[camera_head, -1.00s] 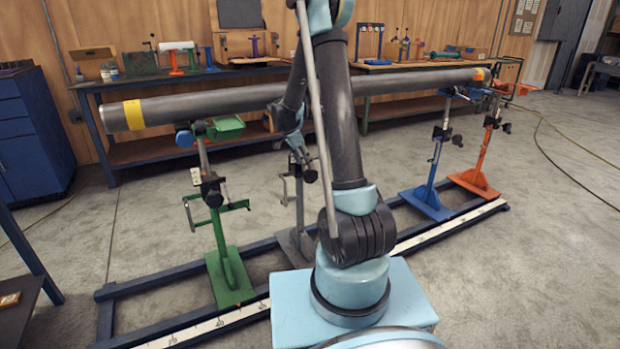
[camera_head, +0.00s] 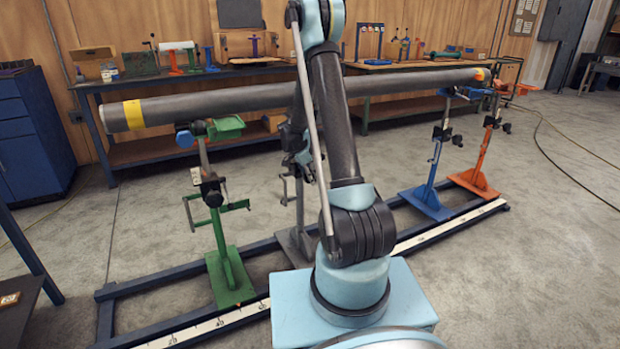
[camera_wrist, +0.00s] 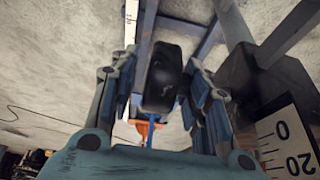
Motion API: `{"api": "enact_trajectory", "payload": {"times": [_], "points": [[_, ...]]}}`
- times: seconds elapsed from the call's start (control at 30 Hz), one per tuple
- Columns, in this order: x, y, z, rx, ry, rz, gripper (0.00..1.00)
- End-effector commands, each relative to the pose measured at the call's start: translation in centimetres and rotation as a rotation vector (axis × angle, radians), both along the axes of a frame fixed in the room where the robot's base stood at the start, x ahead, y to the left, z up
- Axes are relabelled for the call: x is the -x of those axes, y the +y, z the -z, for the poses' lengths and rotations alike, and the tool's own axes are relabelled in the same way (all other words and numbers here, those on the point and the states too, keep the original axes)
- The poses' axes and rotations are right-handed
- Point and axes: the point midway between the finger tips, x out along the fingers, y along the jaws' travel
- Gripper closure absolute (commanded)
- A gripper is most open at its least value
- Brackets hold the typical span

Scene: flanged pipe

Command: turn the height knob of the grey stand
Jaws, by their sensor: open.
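The grey stand (camera_head: 297,205) stands behind my arm in the head view, between the green and blue stands; my arm hides its upper part and the knob there. In the wrist view a black knob (camera_wrist: 163,78), seemingly the grey stand's height knob, lies between the two fingers of my gripper (camera_wrist: 164,84). The fingers are open, one on each side of it, with a visible gap at least on the left. I cannot tell whether the right finger touches it.
A long grey pipe (camera_head: 235,97) rests across the stands. The green stand (camera_head: 227,262) is left; the blue stand (camera_head: 428,200) and orange stand (camera_head: 476,178) are right. A blue floor frame (camera_head: 108,318) with a white scale (camera_head: 218,325) runs below. Open floor lies right.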

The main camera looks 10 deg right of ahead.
Motion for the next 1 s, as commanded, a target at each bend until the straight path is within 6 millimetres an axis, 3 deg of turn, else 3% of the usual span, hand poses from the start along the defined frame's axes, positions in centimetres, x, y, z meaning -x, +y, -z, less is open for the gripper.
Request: {"api": "enact_trajectory", "payload": {"times": [0.07,0.2,0.27,0.57,1.0], "points": [[0.0,0.0,-0.01,0.0,0.0,0.0,0.59],[-0.01,0.01,-0.02,0.0,0.0,0.0,0.91],[-0.01,0.01,-0.02,0.0,0.0,0.0,1.0],[-0.03,-0.16,0.01,-0.047,0.017,0.002,1.0],[-0.12,-0.34,0.09,-0.344,0.112,0.004,1.0]]}}
